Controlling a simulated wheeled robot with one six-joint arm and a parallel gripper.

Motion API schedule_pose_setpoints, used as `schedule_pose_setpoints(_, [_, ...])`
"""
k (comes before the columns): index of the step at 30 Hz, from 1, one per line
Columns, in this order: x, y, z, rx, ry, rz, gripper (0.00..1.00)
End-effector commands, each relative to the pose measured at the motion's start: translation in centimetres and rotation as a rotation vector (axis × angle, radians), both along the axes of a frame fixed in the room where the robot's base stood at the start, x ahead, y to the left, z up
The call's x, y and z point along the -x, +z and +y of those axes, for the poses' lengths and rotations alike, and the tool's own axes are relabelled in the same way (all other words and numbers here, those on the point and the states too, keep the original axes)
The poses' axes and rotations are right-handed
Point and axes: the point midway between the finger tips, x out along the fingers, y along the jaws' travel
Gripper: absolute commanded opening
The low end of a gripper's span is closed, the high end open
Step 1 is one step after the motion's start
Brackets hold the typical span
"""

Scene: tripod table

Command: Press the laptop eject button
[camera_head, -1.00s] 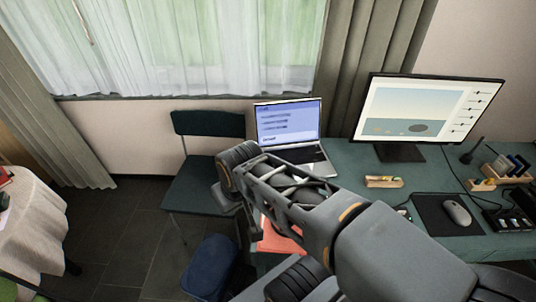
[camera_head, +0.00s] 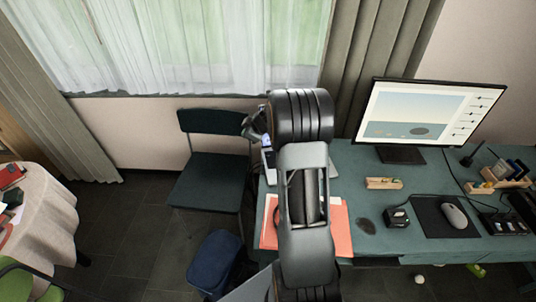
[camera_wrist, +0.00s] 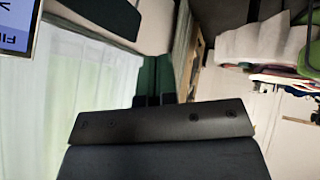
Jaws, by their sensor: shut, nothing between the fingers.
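The laptop (camera_head: 268,163) stands on the left end of the green desk (camera_head: 375,225). In the head view my arm hides nearly all of it, and only slivers of its edges show. In the wrist view a corner of the blue laptop screen (camera_wrist: 14,30) with dark letters shows at the upper left. I cannot make out the eject button in any view. My gripper (camera_wrist: 154,99) is shut and empty. In the head view it is mostly hidden behind my wrist, raised near the laptop, with a small part at its left. No contact with the laptop is visible.
A monitor (camera_head: 430,112), mouse (camera_head: 455,214) and wooden block holder (camera_head: 383,183) are right of my arm. Red folders (camera_head: 341,229) lie under it. A dark green chair (camera_head: 212,178) stands left of the desk, with a blue bin (camera_head: 215,265) nearby.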

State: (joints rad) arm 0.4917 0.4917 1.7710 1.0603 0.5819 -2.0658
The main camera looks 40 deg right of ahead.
Motion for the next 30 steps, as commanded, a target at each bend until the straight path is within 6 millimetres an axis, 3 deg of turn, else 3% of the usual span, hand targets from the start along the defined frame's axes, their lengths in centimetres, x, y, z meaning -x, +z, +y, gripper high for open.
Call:
schedule_pose_setpoints(1, [-0.6, -1.2, -2.1, 0.028, -0.001, -0.018, 0.0])
schedule_pose_setpoints(3, [-1.2, -2.7, -4.5, 0.077, 0.007, -0.049, 0.0])
schedule_pose_setpoints(10, [-1.9, -6.0, -9.3, 0.19, 0.02, -0.097, 0.0])
schedule_pose_setpoints(16, [-2.0, -6.9, -10.5, 0.223, 0.024, -0.105, 0.0])
schedule_pose_setpoints(30, [-1.9, -7.5, -10.5, 0.223, 0.026, -0.105, 0.0])
